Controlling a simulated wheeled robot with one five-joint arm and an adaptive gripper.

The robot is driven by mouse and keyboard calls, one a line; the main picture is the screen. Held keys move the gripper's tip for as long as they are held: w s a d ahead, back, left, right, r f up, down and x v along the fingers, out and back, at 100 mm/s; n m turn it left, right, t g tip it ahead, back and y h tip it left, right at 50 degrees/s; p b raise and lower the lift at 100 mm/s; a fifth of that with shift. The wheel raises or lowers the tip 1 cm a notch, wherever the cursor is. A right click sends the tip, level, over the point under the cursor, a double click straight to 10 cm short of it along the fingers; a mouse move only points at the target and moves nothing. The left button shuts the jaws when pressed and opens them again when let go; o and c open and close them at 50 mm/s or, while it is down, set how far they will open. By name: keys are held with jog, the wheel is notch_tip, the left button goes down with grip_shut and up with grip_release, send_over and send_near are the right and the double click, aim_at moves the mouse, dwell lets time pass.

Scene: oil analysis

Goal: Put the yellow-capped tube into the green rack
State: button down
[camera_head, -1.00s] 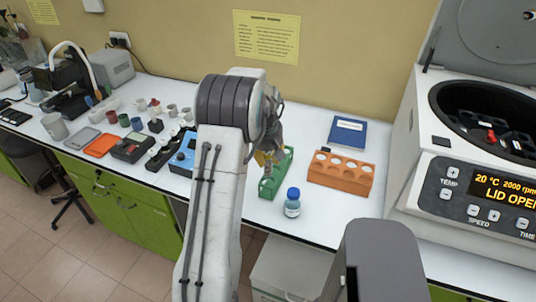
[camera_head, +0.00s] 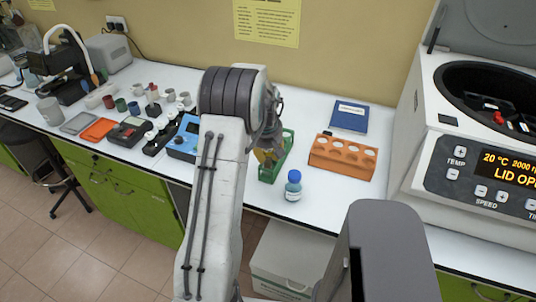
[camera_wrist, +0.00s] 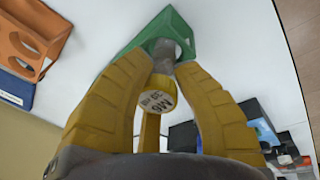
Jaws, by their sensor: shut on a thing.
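My gripper (camera_head: 266,156) has yellow fingers, which also show in the wrist view (camera_wrist: 164,72). It is shut on a grey tube (camera_wrist: 165,56) with a yellow cap (camera_wrist: 158,100) that bears dark printed marks. The tube's far end overlaps the end of the green rack (camera_wrist: 183,22) in the wrist view. I cannot tell how deep it sits in the rack, or whether it is in a hole. In the head view the green rack (camera_head: 286,148) stands on the white bench, partly hidden behind my gripper and arm.
A blue-capped bottle (camera_head: 293,186) stands close to the green rack on its right. An orange rack (camera_head: 343,158) and a blue book (camera_head: 350,116) lie farther right. The open centrifuge (camera_head: 490,150) fills the right side. A blue device (camera_head: 185,138) stands left of my arm.

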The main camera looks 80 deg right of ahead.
jog(key=shift+d, duration=0.1)
jog(key=c, duration=0.9)
grip_release()
jog(key=shift+c, duration=0.2)
jog(key=v, duration=1.2)
